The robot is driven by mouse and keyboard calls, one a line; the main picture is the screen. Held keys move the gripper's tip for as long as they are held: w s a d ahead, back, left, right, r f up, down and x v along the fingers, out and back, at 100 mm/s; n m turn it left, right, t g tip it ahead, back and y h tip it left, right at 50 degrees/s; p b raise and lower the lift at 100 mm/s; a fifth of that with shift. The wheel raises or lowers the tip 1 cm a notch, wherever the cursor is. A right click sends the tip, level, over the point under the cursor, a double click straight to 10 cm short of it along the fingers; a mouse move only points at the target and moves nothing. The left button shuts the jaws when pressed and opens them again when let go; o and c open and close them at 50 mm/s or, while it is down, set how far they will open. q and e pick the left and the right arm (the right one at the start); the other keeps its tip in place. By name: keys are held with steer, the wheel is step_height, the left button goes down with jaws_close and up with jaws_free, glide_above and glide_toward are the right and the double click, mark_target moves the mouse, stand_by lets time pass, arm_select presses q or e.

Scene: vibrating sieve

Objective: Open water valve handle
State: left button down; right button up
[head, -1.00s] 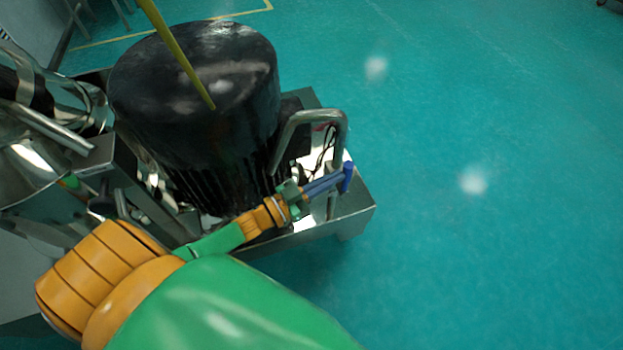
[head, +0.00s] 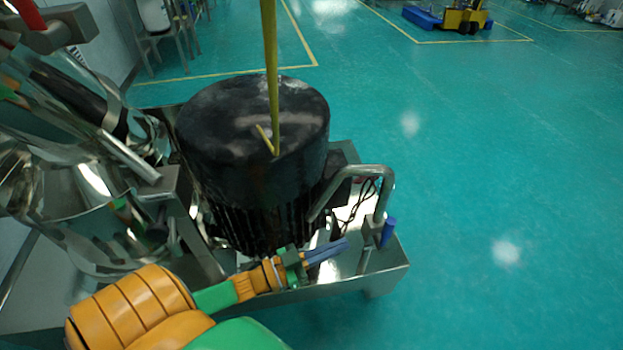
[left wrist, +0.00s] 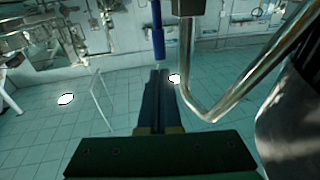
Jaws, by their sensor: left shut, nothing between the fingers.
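The water valve handle is a short blue lever (head: 388,232), upright beside the lower end of a bent grey metal pipe (head: 378,190) at the right end of the machine's metal base. In the left wrist view the blue handle (left wrist: 158,42) stands just beyond the fingertips, with the pipe (left wrist: 205,105) to its right. My left gripper (head: 343,245) is shut and empty, its blue-grey fingers pointing right towards the handle, with a gap between them in the head view. The closed fingers also show in the left wrist view (left wrist: 158,75). My right gripper is not in view.
A large black ribbed motor (head: 255,150) stands left of the pipe, close to my left arm. A yellow pole (head: 270,70) rises over it. Shiny metal machine parts (head: 90,195) fill the left. Open teal floor (head: 500,170) lies to the right.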

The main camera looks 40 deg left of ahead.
arm_select(q)
steer(key=v, duration=0.4)
steer(key=shift+s+a+r, duration=0.2)
steer(key=shift+s+a, duration=0.05)
steer(key=shift+s, duration=0.05)
